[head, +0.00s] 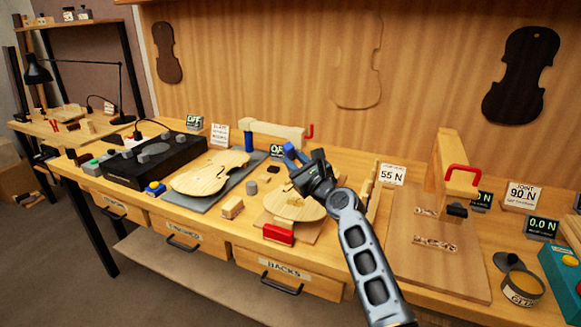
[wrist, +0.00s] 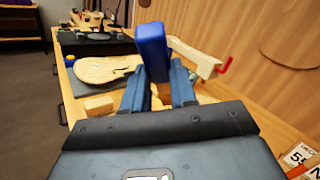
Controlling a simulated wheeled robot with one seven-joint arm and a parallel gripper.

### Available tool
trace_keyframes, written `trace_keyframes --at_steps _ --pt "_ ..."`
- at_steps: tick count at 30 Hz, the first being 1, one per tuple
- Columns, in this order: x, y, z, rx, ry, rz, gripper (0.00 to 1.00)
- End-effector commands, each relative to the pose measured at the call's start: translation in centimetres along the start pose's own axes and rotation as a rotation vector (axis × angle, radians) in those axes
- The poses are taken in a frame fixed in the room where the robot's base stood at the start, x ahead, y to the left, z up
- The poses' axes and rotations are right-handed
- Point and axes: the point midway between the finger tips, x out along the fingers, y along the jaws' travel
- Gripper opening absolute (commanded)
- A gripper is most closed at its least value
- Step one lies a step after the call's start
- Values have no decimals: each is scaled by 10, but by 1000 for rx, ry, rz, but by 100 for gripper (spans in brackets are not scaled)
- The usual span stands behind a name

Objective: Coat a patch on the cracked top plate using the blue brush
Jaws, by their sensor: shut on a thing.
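My gripper (head: 299,168) is shut on the blue brush (head: 290,151), above the middle of the bench. In the wrist view the brush's blue handle (wrist: 152,45) stands up between the fingers (wrist: 158,84); its bristles are hidden. One pale violin plate (head: 290,205) lies on a board below my gripper, partly covered by the arm. Another pale plate (head: 208,174) with f-holes lies on a grey mat to the left; it also shows in the wrist view (wrist: 105,69). I cannot make out a crack on either. The brush appears apart from both plates.
A clamp with a red handle (head: 309,131) stands behind the plates. A red block (head: 278,234) and a wooden block (head: 232,207) sit near the front edge. A black box (head: 152,160) is at left. A labelled pot (head: 522,288) stands at right.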

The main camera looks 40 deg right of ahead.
Motion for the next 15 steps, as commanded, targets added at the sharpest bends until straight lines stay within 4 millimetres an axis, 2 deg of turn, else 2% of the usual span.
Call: trace_keyframes --at_steps 6,15 --pt "-17 -29 3 36 -28 4 0" --pt "-39 -51 12 84 -65 32 0"
